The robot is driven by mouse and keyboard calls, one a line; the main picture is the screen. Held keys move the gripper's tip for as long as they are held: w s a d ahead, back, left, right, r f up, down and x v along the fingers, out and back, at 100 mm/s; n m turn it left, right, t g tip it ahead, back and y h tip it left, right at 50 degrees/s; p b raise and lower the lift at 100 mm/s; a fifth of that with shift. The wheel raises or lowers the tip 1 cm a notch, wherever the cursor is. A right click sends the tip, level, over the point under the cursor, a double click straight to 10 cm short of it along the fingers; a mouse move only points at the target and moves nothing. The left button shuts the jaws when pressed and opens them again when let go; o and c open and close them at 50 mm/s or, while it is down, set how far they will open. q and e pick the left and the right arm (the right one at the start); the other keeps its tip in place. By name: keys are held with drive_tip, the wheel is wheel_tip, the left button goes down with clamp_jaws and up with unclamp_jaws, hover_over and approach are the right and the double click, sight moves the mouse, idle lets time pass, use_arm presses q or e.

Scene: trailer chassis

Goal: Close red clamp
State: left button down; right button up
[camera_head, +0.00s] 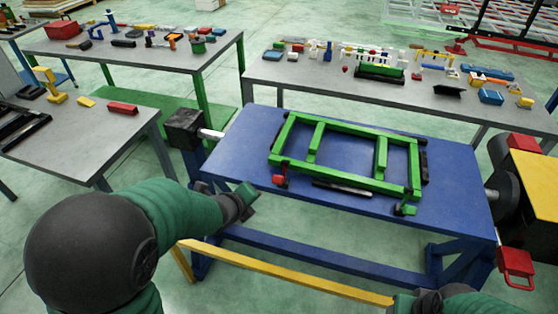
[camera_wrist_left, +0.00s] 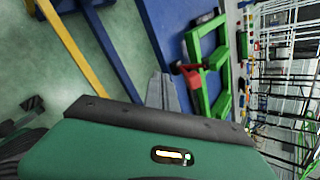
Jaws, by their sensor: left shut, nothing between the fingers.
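The red clamp (camera_head: 280,180) sits at the near left corner of the green chassis frame (camera_head: 345,182) on the blue table. In the left wrist view the red clamp (camera_wrist_left: 190,74) shows just beyond and to the right of my left fingertips (camera_wrist_left: 162,92). I cannot tell whether its lever is up or down. My left gripper (camera_head: 240,200) is shut and empty, at the table's near left edge, to the left of the clamp and apart from it. My right gripper (camera_head: 430,301) is low at the bottom edge, partly cut off; its fingers are not clear.
A green clamp (camera_head: 405,208) is at the frame's near right corner. A black bar (camera_head: 342,187) lies along the frame's near side. A black block with a pale rod (camera_head: 185,130) stands at the table's left end. A yellow rail (camera_head: 285,277) runs low in front of the table.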

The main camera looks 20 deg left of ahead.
sight(284, 163)
use_arm(q)
drive_tip(key=w+d+r+m+t+h+p, duration=0.1)
drive_tip(key=w+r+m, duration=0.3)
drive_tip(key=m, duration=0.9)
drive_tip(key=shift+w+d+r+m+t+h, duration=0.4)
drive_tip(key=shift+d+r+t+h, duration=0.25)
drive_tip(key=shift+r, duration=0.2)
drive_tip(key=p+x, duration=0.2)
drive_tip(key=x, duration=0.8)
drive_tip(key=shift+s, duration=0.1)
drive_tip(key=shift+p, duration=0.3)
